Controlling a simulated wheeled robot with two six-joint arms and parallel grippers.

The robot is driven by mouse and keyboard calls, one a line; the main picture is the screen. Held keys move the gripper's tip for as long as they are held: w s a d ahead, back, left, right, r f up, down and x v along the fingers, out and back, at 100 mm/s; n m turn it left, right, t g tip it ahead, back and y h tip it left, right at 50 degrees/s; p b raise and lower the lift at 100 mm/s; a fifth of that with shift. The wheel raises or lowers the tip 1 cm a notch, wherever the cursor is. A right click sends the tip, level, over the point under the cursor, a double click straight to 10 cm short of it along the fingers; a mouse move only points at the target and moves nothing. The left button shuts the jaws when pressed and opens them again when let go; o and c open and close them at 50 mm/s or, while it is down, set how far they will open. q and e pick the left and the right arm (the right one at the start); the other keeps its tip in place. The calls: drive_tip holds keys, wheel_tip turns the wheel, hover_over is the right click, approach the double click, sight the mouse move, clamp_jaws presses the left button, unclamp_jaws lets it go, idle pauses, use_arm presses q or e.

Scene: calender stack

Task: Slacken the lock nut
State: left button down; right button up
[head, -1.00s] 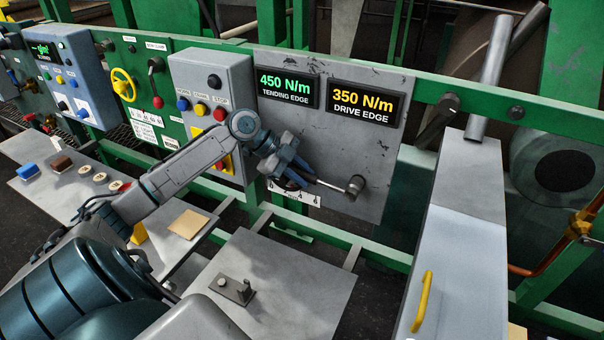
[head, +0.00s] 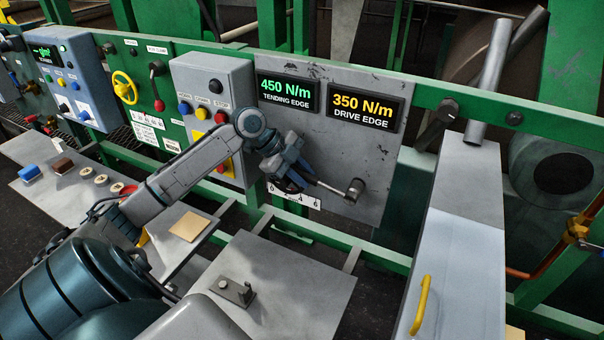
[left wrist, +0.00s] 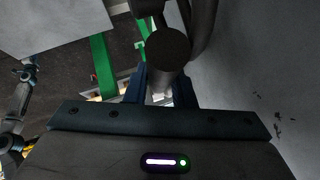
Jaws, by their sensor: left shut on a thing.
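My left gripper (head: 296,178) is at the grey panel (head: 330,135), below the two displays. It is shut on a handle, which shows between the blue fingers in the left wrist view (left wrist: 162,92) as a grey shaft with a dark round end (left wrist: 167,48). In the head view a metal bar (head: 332,188) runs right from the gripper to a round dark-ended piece (head: 355,188). A number scale (head: 305,198) is partly covered by the gripper. I cannot make out the lock nut by itself. Part of my other arm (left wrist: 20,100) shows at the left of the wrist view; its gripper is unclear.
The displays read 450 N/m tending edge (head: 288,92) and 350 N/m drive edge (head: 363,108). A button box (head: 225,85) stands left of the panel. A green rail (head: 450,100) crosses behind. A plate (head: 300,285) with a small fitting (head: 237,290) lies below.

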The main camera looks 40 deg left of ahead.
use_arm(q)
drive_tip(key=shift+r, duration=0.2)
drive_tip(key=shift+s+d, duration=0.1)
drive_tip(key=shift+s, duration=0.2)
idle(0.3)
drive_tip(key=shift+w+p, duration=0.1)
drive_tip(key=shift+p, duration=0.3)
drive_tip(key=shift+s, duration=0.4)
idle(0.7)
drive_tip(key=shift+r+p, duration=0.1)
drive_tip(key=shift+p, duration=0.2)
drive_tip(key=shift+s+d, duration=0.15)
drive_tip(key=shift+s, duration=0.2)
idle(0.7)
drive_tip(key=shift+p, duration=0.3)
idle(0.5)
